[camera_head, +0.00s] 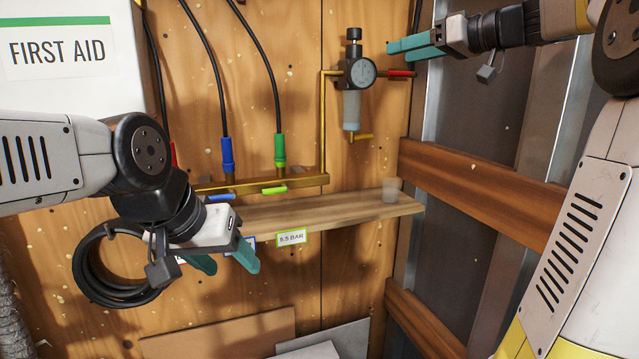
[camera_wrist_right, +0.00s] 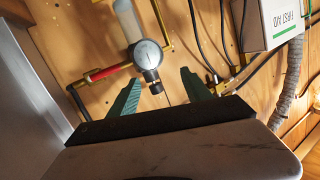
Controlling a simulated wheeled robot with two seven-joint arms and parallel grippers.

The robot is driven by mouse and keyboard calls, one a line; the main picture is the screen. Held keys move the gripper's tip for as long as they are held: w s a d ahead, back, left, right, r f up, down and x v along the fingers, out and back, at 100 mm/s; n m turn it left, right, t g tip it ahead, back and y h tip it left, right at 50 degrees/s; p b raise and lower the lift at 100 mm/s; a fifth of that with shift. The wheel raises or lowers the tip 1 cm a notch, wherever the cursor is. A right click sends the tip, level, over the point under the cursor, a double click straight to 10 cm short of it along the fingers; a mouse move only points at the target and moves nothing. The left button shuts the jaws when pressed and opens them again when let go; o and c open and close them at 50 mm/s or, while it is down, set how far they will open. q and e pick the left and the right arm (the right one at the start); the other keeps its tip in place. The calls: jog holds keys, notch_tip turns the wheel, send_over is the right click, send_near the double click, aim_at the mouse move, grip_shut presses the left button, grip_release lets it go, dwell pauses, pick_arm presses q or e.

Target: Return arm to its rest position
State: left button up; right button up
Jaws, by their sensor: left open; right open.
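My right gripper (camera_head: 412,46) is open and empty at the upper right in the head view, just right of the gauge (camera_head: 361,72) on the brass pipe. In the right wrist view its two teal fingers (camera_wrist_right: 163,92) stand apart, with the gauge (camera_wrist_right: 147,54) and its black knob showing between and beyond them. I cannot tell the exact distance to the regulator. My left gripper (camera_head: 228,259) is open and empty at the lower left, in front of the wooden shelf and the label reading 5.5 BAR (camera_head: 291,238).
A white first aid box (camera_head: 60,85) hangs at the upper left. Hoses with a blue connector (camera_head: 228,154) and a green connector (camera_head: 280,150) meet the brass manifold (camera_head: 300,182). A coiled black hose (camera_head: 92,278) hangs at left.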

jog(key=s+a+f+m+g+h, duration=0.2)
jog(key=s+a+f, duration=0.1)
jog(key=s+f, duration=0.3)
jog(key=s+a+f+m+g+h, duration=0.1)
jog(key=s+a+f+h, duration=0.1)
jog(key=s+a+f, duration=0.35)
jog(key=s+d+f+m+g+h, duration=0.1)
jog(key=s+d+f+h, duration=0.1)
jog(key=s+f, duration=0.5)
jog(key=s+d+f+m+g+h, duration=0.1)
jog(key=s+d+f+m+h, duration=0.1)
jog(key=s+f, duration=0.5)
notch_tip(320, 180, down, 7)
jog(key=shift+s+r+m+h, duration=0.1)
jog(key=shift+s+m+h, duration=0.2)
jog(key=shift+h, duration=0.3)
jog(key=shift+w, duration=0.1)
dwell(0.7)
